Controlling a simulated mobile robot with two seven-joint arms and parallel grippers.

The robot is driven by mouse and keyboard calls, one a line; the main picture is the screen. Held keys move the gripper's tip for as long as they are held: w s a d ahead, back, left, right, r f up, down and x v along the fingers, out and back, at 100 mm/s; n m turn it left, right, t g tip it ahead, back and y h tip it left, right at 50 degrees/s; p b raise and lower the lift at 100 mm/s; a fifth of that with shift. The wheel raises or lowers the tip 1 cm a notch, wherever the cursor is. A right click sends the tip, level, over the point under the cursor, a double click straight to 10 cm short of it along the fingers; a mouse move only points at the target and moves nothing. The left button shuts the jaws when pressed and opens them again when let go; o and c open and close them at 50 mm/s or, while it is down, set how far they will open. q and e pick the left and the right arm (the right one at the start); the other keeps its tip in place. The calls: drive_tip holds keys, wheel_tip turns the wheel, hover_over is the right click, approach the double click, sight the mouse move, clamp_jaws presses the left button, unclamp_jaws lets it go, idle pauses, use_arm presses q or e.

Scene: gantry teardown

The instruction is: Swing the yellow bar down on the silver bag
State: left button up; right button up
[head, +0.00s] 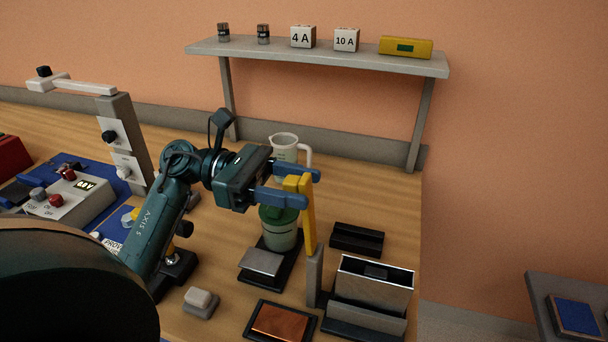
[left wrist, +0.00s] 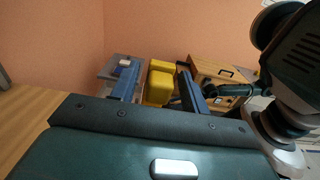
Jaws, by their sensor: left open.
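The yellow bar (head: 309,222) stands upright on a grey post (head: 314,277). My left gripper (head: 302,187) is open at the bar's top, with its two blue fingers on either side of it. The left wrist view also shows the yellow bar (left wrist: 159,84) between the blue fingers; I cannot tell whether either finger touches it. The silver bag (head: 374,292) appears as a shiny, boxy piece in a dark grey holder, right of the post and below the bar's top. My right gripper is not in view.
A green-lidded jar (head: 279,230) and a clear jug (head: 285,146) stand near the left gripper. A copper plate (head: 280,321) and an empty black holder (head: 356,239) flank the post. The table ends right of the silver bag.

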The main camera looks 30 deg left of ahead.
use_arm(q)
drive_tip(key=shift+w+d, duration=0.15)
drive_tip(key=shift+d, duration=0.55)
drive_tip(key=shift+c, duration=0.5)
clamp_jaws()
